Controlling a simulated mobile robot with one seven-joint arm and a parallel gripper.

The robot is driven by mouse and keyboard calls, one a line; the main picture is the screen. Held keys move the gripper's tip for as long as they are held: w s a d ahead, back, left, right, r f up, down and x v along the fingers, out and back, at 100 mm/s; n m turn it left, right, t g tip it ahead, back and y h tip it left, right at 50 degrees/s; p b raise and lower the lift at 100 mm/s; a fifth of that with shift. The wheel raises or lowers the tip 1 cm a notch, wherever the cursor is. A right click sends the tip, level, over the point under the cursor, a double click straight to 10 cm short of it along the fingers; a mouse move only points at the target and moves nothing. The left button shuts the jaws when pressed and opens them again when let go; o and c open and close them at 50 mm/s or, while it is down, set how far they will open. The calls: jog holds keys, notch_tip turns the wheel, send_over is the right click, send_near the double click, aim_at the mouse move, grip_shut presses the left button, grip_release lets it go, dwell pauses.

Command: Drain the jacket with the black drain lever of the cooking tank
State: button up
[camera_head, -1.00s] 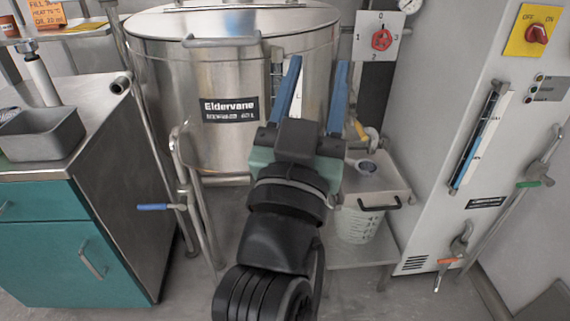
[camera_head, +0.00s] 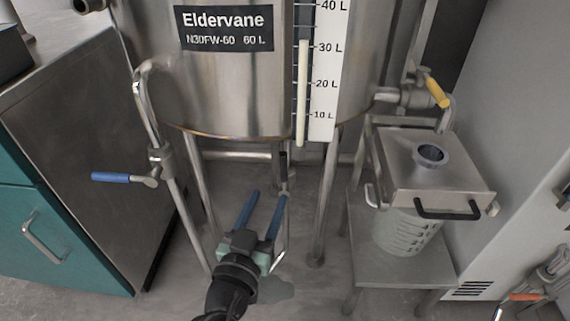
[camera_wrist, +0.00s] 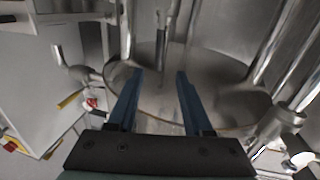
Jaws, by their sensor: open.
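The steel cooking tank (camera_head: 230,90), labelled Eldervane, stands on legs and fills the upper middle of the head view. Below its bottom, near the centre, a small upright black lever (camera_head: 283,164) shows on the drain pipe (camera_head: 287,186). My gripper (camera_head: 267,197) is low under the tank's front, open and empty. Its blue fingers point toward the tank, just below and left of the black lever in the picture. I see no contact, but the depth between them is hard to tell. In the wrist view the open fingers (camera_wrist: 160,73) have nothing between them; I cannot make out the lever there.
A blue-handled valve (camera_head: 112,177) is on the left pipe. A yellow-handled valve (camera_head: 437,92) is on the tank's right outlet, above a steel box (camera_head: 455,178) and white basket (camera_head: 400,235). Tank legs (camera_head: 322,205) flank my gripper. A teal cabinet (camera_head: 60,255) stands left.

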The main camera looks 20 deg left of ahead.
aim_at(283, 167)
jog(key=w+b, duration=0.1)
jog(key=w, duration=0.2)
jog(key=w+b, duration=0.1)
jog(key=w, duration=0.3)
jog(key=w+a+b, duration=0.1)
jog(key=w, duration=0.3)
jog(key=shift+w, duration=0.1)
jog(key=shift+d, duration=0.1)
grip_shut()
dwell(1.1)
